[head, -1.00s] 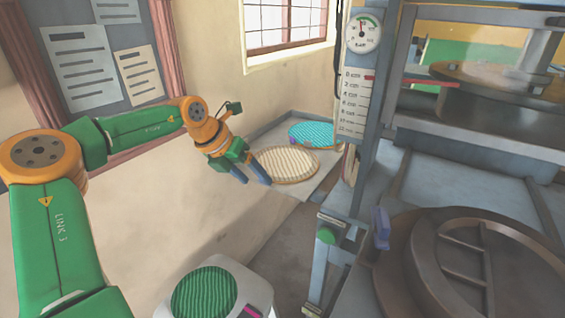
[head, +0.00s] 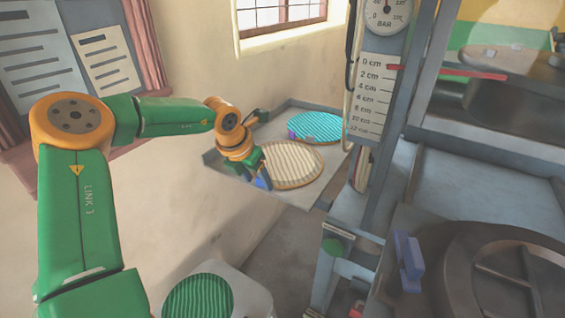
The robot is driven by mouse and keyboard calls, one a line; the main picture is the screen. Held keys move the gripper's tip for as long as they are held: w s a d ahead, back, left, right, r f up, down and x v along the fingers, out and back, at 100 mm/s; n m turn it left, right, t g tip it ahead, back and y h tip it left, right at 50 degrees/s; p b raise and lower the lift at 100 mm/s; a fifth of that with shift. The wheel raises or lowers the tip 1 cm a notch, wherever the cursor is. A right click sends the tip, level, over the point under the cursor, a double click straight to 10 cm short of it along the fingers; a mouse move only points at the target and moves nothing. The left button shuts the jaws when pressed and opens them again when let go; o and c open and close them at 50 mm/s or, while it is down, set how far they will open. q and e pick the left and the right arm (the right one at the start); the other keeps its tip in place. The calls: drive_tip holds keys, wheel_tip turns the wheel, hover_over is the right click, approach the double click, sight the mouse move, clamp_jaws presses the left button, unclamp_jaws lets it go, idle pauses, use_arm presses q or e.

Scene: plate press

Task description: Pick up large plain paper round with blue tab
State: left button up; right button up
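The large cream ridged paper round (head: 293,163) lies on a grey shelf (head: 298,197) below the window. My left gripper (head: 262,180) is at its left edge, pointing down, with its fingers close against the rim. A patch of blue shows at the fingertips. I cannot tell how much of it is the blue tab and how much is finger, nor whether the fingers are open or shut. The round lies flat on the shelf. My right gripper is not in view.
A turquoise ridged round (head: 318,127) with a purple tab (head: 291,135) lies just behind the cream one. A green ridged round (head: 198,298) sits on a pale stand at the bottom. The press frame, with its gauge (head: 388,14) and centimetre scale (head: 371,95), stands close on the right.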

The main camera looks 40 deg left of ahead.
use_arm(q)
clamp_jaws()
